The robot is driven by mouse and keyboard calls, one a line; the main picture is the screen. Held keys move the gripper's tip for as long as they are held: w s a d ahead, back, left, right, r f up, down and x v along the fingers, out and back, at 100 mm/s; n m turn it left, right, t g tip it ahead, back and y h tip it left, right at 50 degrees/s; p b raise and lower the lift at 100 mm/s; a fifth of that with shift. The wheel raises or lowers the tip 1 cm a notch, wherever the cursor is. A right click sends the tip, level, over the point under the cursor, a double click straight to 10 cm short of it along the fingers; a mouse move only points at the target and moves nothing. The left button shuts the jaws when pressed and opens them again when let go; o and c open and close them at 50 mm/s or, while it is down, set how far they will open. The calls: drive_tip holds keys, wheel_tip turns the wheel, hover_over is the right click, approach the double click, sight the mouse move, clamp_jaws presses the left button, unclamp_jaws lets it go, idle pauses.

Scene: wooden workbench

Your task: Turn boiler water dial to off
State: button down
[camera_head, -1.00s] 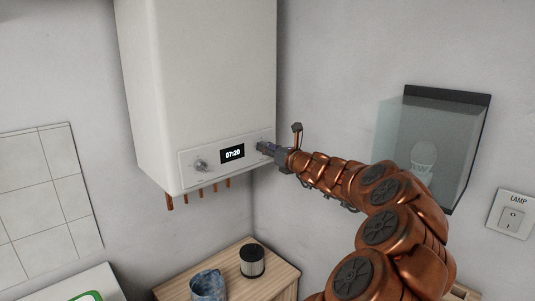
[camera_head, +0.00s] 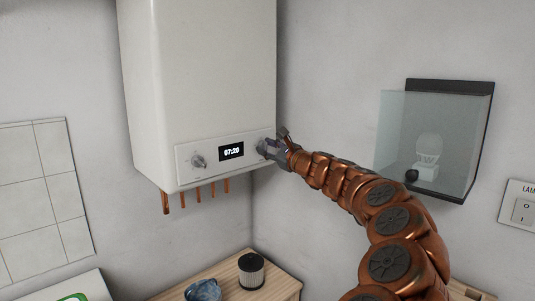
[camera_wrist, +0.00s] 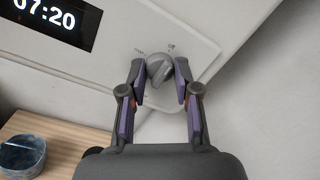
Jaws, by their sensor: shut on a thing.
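The white boiler (camera_head: 200,80) hangs on the wall, with a control panel along its lower front. A left dial (camera_head: 198,161) and a display reading 07:20 (camera_head: 231,151) are on the panel. A right dial (camera_head: 262,147) is partly hidden by my gripper (camera_head: 268,149). In the wrist view this grey dial (camera_wrist: 159,69) sits between the two purple-padded fingers, and my gripper (camera_wrist: 161,66) is shut on it. Its pointer looks tilted.
Copper pipes (camera_head: 196,193) stick out under the boiler. A wooden cabinet (camera_head: 283,286) below carries a dark-lidded jar (camera_head: 251,270) and a blue cup (camera_head: 203,290). A glass-fronted lamp box (camera_head: 437,140) and a switch (camera_head: 523,208) are on the right wall.

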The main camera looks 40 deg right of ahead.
idle(0.5)
drive_tip(key=c, duration=0.8)
unclamp_jaws()
drive_tip(key=s, duration=0.8)
drive_tip(key=s+a+f, duration=0.1)
drive_tip(key=s, duration=0.3)
drive_tip(key=shift+w+n, duration=0.1)
drive_tip(key=shift+n, duration=0.2)
